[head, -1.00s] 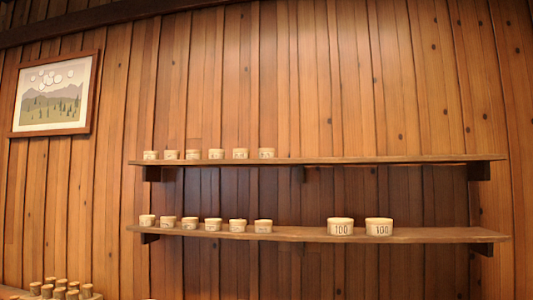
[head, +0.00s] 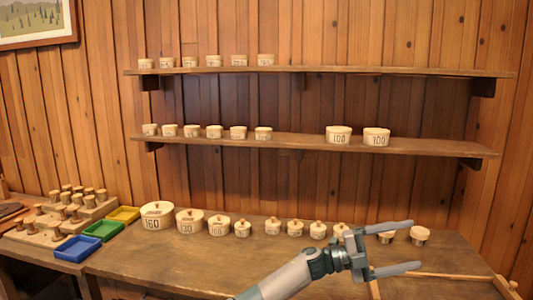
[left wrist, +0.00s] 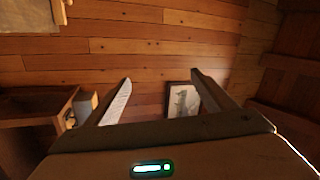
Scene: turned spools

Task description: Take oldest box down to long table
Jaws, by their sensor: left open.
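Several small pale round boxes stand in a row on the upper shelf (head: 330,71). The lower shelf (head: 300,142) bears another such row and two larger boxes marked 100, a left one (head: 338,135) and a right one (head: 376,137). No mark that I can read says which box is oldest. The long table (head: 190,262) stands below, with a row of lidded boxes at its back, one marked 160 (head: 157,216) and one marked 130 (head: 190,222). My left gripper (head: 414,246) is open and empty, in front of the table's right part. My right gripper is out of view.
Blue (head: 77,248), green (head: 103,230) and yellow (head: 123,214) trays lie at the left, beside stands of wooden spools (head: 72,212). Thin wooden strips (head: 440,275) lie at the table's right. The table's front left is bare.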

